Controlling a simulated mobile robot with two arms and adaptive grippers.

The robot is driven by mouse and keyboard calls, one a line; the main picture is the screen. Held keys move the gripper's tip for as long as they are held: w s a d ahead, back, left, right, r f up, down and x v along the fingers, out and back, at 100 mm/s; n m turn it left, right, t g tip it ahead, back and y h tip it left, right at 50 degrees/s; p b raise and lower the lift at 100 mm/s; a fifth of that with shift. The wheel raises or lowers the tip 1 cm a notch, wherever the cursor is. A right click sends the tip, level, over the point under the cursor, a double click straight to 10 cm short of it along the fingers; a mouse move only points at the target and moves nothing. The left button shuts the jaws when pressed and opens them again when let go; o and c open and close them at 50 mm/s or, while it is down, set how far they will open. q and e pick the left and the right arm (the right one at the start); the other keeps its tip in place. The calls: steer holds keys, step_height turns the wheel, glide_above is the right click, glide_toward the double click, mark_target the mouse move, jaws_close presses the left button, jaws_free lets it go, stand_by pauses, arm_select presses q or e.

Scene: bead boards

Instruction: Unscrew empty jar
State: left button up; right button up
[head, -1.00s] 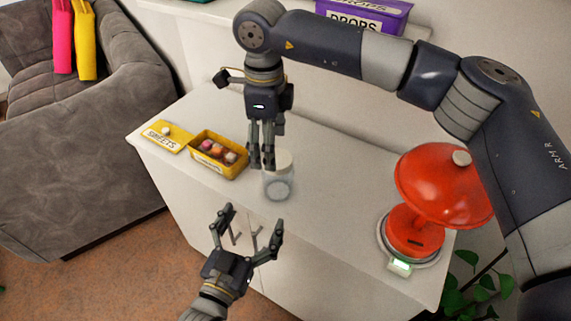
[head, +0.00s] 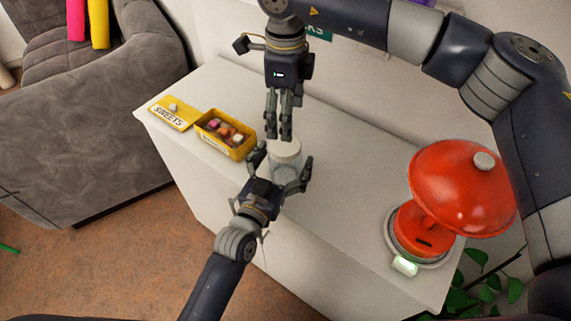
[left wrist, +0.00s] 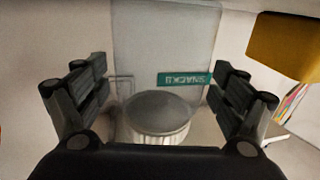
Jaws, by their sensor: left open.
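The clear jar (head: 284,172) stands upright on the white cabinet top, its white lid (head: 287,149) on top. No contents show in it. My left gripper (head: 281,170) is open with a finger on either side of the jar. Whether the fingers touch the glass is unclear. In the left wrist view a ribbed round lid (left wrist: 158,128) shows between the spread fingers (left wrist: 160,95). My right gripper (head: 279,132) points down just above and behind the lid, its fingers close together. I cannot tell whether it is shut.
A yellow box of sweets (head: 226,136) and its yellow lid (head: 172,113) lie left of the jar. A red lamp-like device (head: 455,190) stands at the right end of the cabinet. A grey sofa (head: 90,140) is at left. The cabinet top between jar and red device is clear.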

arm_select(q)
steer(key=shift+w+d, duration=0.1)
steer(key=shift+w, duration=0.15)
arm_select(e)
steer(key=shift+s+a+r, duration=0.1)
steer(key=shift+s, duration=0.1)
arm_select(q)
steer(key=shift+w, duration=0.1)
steer(key=shift+c, duration=0.3)
arm_select(e)
steer(key=shift+w, duration=0.1)
